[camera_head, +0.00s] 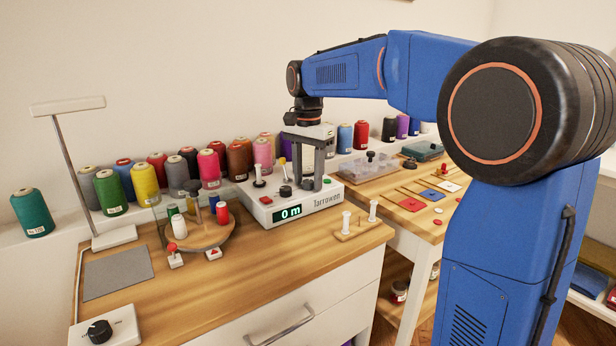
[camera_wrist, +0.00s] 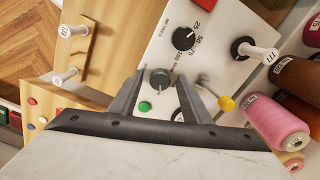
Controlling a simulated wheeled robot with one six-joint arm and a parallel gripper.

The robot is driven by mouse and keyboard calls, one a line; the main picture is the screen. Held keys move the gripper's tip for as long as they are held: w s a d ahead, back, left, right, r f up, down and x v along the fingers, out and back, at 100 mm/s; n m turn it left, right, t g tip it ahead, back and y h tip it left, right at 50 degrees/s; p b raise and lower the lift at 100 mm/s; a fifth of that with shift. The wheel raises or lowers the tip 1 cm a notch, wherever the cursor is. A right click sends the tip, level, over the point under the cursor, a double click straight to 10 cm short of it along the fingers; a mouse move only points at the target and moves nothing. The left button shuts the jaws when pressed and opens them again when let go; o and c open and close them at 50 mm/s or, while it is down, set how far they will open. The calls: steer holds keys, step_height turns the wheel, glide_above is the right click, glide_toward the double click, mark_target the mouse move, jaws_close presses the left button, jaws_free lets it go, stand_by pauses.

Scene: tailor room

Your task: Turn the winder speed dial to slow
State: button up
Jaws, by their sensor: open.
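The white winder (camera_head: 300,209) stands on the wooden worktop, with "0 m" on its display. In the wrist view its panel (camera_wrist: 150,58) carries a grey dial (camera_wrist: 160,77) beside the green button, with markings too small to read, so its setting is unclear. A black dial (camera_wrist: 183,38) marked 25, 50 and 100 sits beyond it. In the head view a dark dial (camera_head: 286,191) shows left of my fingers. My gripper (camera_head: 308,187) points down over the panel, open and empty. In the wrist view the grey dial appears between my fingertips (camera_wrist: 160,74); contact cannot be told.
A yellow-headed pin (camera_wrist: 226,103) and white-topped spindle (camera_wrist: 255,50) stand close by. The green button (camera_wrist: 145,106) is near one finger. Thread cones (camera_head: 145,181) line the back ledge. A round spool stand (camera_head: 200,232) is left; a peg board (camera_head: 358,226) is right.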

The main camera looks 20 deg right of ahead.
steer(key=shift+c, duration=0.6)
steer(key=c, duration=0.9)
steer(key=shift+n, duration=0.4)
steer(key=n, duration=0.4)
steer(key=shift+n, duration=0.3)
steer(key=n, duration=1.8)
steer(key=shift+n, duration=0.4)
